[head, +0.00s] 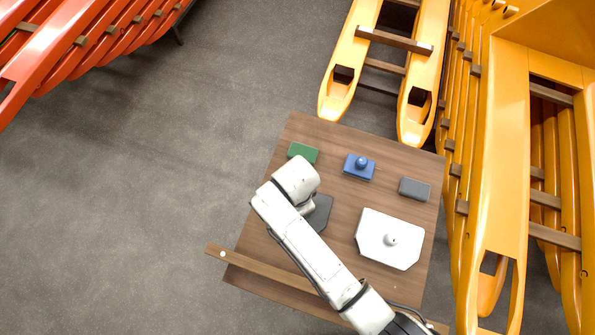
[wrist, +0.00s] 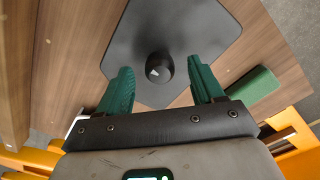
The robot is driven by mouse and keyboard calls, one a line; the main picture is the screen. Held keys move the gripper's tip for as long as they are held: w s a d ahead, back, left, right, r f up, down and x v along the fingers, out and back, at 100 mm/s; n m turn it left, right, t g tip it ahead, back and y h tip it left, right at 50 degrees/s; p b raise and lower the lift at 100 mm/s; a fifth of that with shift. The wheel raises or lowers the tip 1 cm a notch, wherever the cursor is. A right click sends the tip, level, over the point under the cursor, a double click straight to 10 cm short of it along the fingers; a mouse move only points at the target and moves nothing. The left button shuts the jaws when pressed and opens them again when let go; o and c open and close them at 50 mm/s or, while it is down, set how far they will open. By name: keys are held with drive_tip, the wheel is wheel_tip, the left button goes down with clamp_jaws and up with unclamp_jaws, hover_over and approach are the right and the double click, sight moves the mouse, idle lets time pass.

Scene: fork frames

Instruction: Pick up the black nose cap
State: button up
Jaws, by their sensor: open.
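The black nose cap (head: 322,214) is a flat dark plate on the wooden table, partly hidden by my arm in the head view. In the wrist view the plate (wrist: 200,32) fills the upper middle, with a round black knob (wrist: 155,68) standing on it. My gripper (wrist: 161,84) is open and empty, its two green fingers apart over the near part of the plate. The knob lies between the lines of the fingertips. I cannot tell the height of the fingers above the plate. In the head view my fingers are hidden under my arm.
A white plate with a knob (head: 378,250) sits to the right on the table. A green block (head: 303,152), a blue block with a knob (head: 359,170) and a dark grey block (head: 414,189) lie farther back. A wooden bar (head: 260,265) crosses the table's front. Orange racks stand behind and right.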

drive_tip(key=shift+f, duration=1.3)
drive_tip(key=shift+c, duration=0.4)
drive_tip(key=c, duration=1)
drive_tip(key=shift+c, duration=0.5)
drive_tip(key=shift+r, duration=0.1)
